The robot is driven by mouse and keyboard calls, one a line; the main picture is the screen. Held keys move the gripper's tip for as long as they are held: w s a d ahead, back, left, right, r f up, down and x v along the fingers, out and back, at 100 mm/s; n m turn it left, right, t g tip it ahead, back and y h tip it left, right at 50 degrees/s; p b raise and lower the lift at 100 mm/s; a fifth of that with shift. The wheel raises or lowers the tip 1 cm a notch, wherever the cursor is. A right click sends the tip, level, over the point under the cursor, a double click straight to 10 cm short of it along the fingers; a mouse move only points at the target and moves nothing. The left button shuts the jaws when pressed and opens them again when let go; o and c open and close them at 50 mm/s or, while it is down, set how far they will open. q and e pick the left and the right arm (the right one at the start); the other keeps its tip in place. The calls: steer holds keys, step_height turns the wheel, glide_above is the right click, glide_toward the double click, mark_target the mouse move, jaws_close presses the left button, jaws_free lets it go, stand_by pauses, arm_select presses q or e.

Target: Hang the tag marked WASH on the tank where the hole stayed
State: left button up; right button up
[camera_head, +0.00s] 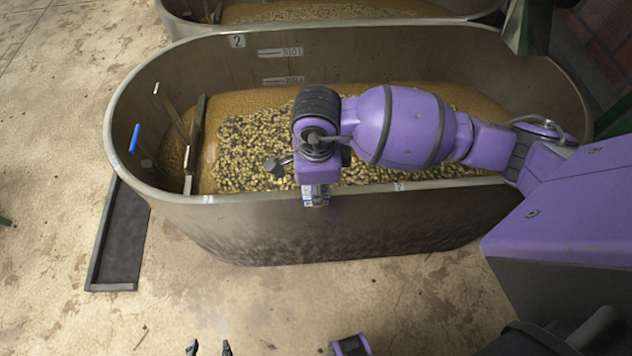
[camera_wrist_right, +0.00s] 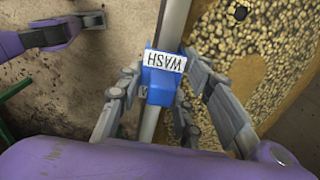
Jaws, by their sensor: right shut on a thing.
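The blue tag with a white label reading WASH (camera_wrist_right: 166,62) sits at the near rim of the tank marked 2 (camera_head: 330,222), seen upside down in the right wrist view. My right gripper (camera_wrist_right: 152,100) is shut on it, with a finger on each side. In the head view the gripper is mostly hidden under my right wrist, and a bit of the tag (camera_head: 318,200) shows at the rim. I cannot tell whether the tag rests on the rim. My left gripper (camera_head: 210,347) is at the bottom edge, its two fingertips apart, with nothing visible between them.
The tank holds pale beans (camera_head: 240,150) in brown liquid. A small dark spot (camera_wrist_right: 240,13) shows among them; I cannot tell what it is. Another tank (camera_head: 320,20) stands behind. A dark floor channel (camera_head: 120,240) lies left.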

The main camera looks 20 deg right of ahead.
stand_by(0.3)
steer(key=o, duration=1.2)
steer(key=shift+o, duration=0.2)
step_height(320, 180, up, 12)
steer(key=shift+r, duration=0.1)
steer(key=shift+a, duration=0.1)
